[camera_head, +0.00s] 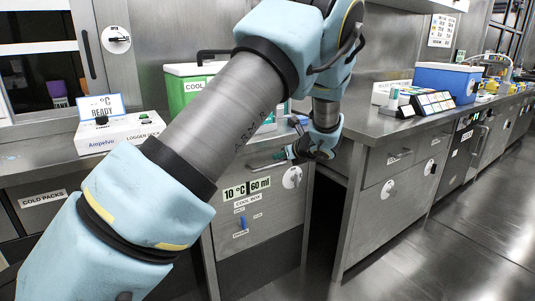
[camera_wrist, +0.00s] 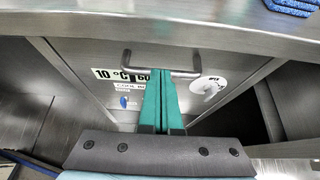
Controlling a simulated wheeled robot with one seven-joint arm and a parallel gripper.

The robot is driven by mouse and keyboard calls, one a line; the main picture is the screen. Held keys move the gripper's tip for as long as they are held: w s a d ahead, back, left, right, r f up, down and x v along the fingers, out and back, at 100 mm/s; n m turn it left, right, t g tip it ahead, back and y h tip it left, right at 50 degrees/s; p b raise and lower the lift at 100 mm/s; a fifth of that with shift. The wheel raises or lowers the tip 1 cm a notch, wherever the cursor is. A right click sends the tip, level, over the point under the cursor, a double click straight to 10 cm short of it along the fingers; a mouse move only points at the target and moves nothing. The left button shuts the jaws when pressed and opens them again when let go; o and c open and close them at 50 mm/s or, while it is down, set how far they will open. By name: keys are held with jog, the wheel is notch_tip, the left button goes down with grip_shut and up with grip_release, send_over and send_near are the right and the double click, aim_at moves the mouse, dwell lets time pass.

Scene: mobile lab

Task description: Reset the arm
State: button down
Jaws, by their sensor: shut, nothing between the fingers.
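My light-blue arm reaches across the head view from lower left to upper middle, then bends down to my gripper (camera_head: 266,162). In the wrist view my gripper's teal fingers (camera_wrist: 161,74) are together and empty. They point at the cool box front (camera_wrist: 103,90), labelled 10 °C and 60 ml, and their tips overlap its bar handle (camera_wrist: 185,73). I cannot tell whether they touch the handle. The same cool box front (camera_head: 262,212) shows below my gripper in the head view, and it looks closed.
The counter edge (camera_wrist: 200,30) runs just above the handle. A green box (camera_head: 185,88) and a logger box (camera_head: 115,133) stand on the left counter. A blue-and-white cooler (camera_head: 445,80) stands on the right counter. A dark gap separates the counters; floor (camera_head: 450,240) is clear at right.

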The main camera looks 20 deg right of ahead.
jog(key=s+a+n+g+y, duration=0.1)
jog(key=s+a+n+g, duration=0.15)
jog(key=a+n, duration=0.6)
jog(key=s+a+n+g+y, duration=0.1)
jog(key=a+n+g, duration=0.3)
jog(key=a, duration=1)
jog(key=s+a+r+n+g+h, duration=0.1)
jog(key=s+a+n+g+h, duration=0.3)
jog(key=s+a+n, duration=1.4)
notch_tip(320, 180, up, 17)
jog(key=d+n+p, duration=0.1)
jog(key=n+p, duration=0.1)
jog(key=p, duration=1.4)
jog(key=shift+d, duration=0.3)
